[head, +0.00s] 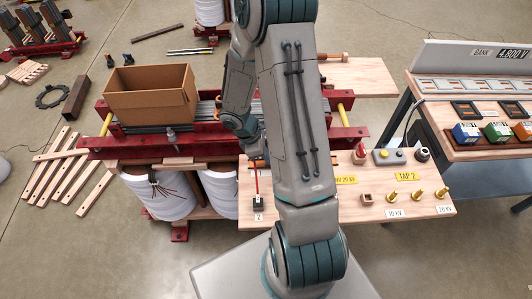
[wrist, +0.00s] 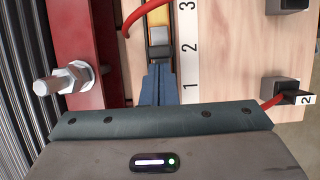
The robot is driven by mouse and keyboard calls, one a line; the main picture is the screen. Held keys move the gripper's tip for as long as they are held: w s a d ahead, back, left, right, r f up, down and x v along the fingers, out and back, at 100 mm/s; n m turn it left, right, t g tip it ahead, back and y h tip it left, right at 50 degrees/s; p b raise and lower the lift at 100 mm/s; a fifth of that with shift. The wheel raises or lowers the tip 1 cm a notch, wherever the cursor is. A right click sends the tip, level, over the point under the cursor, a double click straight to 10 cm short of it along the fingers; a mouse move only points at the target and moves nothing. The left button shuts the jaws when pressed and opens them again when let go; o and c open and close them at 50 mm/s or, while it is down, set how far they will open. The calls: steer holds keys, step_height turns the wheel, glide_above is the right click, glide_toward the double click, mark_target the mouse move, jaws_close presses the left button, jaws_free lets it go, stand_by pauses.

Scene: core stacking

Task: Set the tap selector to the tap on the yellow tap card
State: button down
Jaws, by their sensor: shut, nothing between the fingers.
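The tap selector is a small grey sliding block (wrist: 159,38) in a narrow track in the wrist view, beside a white scale (wrist: 188,70) marked 1, 2 and 3. The block sits alongside the 2, reaching toward the 3. My gripper (wrist: 159,72) is shut and empty, its fingertips over the track at the block's near end, close to or touching it; contact is unclear. In the head view my arm hides the selector.
A bolt with a nut (wrist: 62,80) stands on the red beam left of my fingers. A red cable (wrist: 150,15) arches near the track, and a black terminal labelled 2 (wrist: 297,97) is at the right. A cardboard box (head: 150,93) stands on the transformer frame.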

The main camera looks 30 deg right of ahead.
steer(key=a, duration=0.1)
steer(key=w+a, duration=0.1)
steer(key=a, duration=0.1)
steer(key=shift+w, duration=0.25)
steer(key=v, duration=1)
steer(key=shift+a+p, duration=0.3)
steer(key=shift+p, duration=0.15)
steer(key=shift+w, duration=0.15)
steer(key=s+a+r+m+t+y, duration=0.1)
steer(key=s+r+m+t+y, duration=0.1)
steer(key=s+r+m, duration=0.4)
steer(key=s+a+r+m+t+y+p, duration=0.1)
steer(key=s+a+r+m+t+y, duration=0.1)
steer(key=s+r+m, duration=0.5)
steer(key=shift+s+r+t, duration=0.3)
steer(key=shift+s+r, duration=0.25)
steer(key=shift+r, duration=2.6)
steer(key=shift+a, duration=0.2)
